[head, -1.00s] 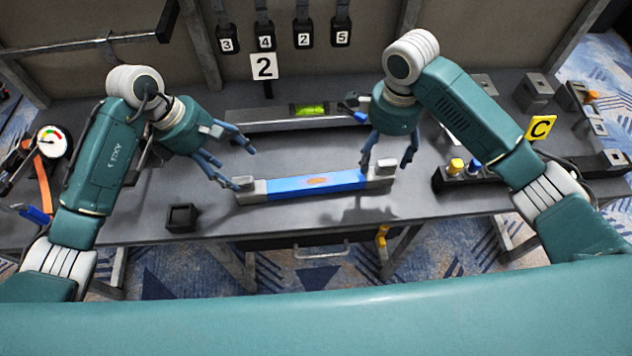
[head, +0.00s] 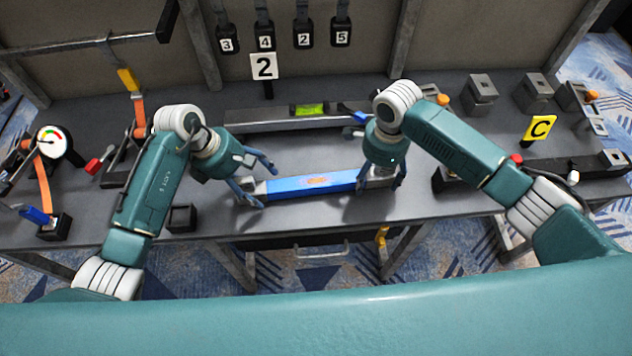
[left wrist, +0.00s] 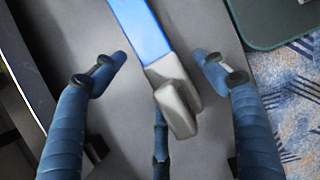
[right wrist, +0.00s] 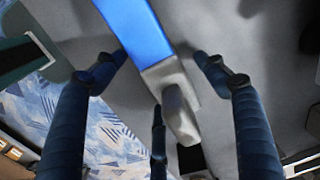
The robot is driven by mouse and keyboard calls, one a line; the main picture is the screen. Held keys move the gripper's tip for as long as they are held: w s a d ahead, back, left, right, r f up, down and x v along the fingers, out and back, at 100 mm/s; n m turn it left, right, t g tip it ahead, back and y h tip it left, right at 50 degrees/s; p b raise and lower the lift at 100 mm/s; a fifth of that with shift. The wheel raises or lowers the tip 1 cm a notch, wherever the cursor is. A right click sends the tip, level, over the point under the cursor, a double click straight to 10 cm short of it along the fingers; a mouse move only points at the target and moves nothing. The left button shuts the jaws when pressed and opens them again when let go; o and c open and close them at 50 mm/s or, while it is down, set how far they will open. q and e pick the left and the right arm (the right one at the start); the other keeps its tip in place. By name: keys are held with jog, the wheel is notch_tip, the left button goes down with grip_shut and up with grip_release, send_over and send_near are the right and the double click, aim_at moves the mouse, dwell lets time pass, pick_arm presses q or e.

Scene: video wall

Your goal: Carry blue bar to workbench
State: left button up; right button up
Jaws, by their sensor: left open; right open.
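The blue bar (head: 310,184) lies flat on the grey workbench (head: 300,218) near its front edge, with a grey block at each end. My left gripper (head: 262,184) is open at the bar's left end. In the left wrist view the grey end block (left wrist: 175,98) lies between the spread fingers, which look apart from it. My right gripper (head: 382,184) is open at the right end. In the right wrist view the other grey end block (right wrist: 172,98) lies between its spread fingers. The right end is partly hidden by the gripper in the head view.
A spirit level with a green vial (head: 309,109) lies behind the bar. A small black box (head: 182,218) is at left and a gauge (head: 52,142) stands farther left. Number tags hang at the back.

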pick_arm(q)
jog(key=shift+c, duration=0.5)
pick_arm(e)
jog(key=shift+c, duration=0.5)
pick_arm(q)
grip_shut()
pick_arm(e)
grip_shut()
pick_arm(q)
jog(key=shift+w+r, duration=0.1)
jog(key=shift+r, duration=0.05)
pick_arm(e)
jog(key=shift+r, duration=0.15)
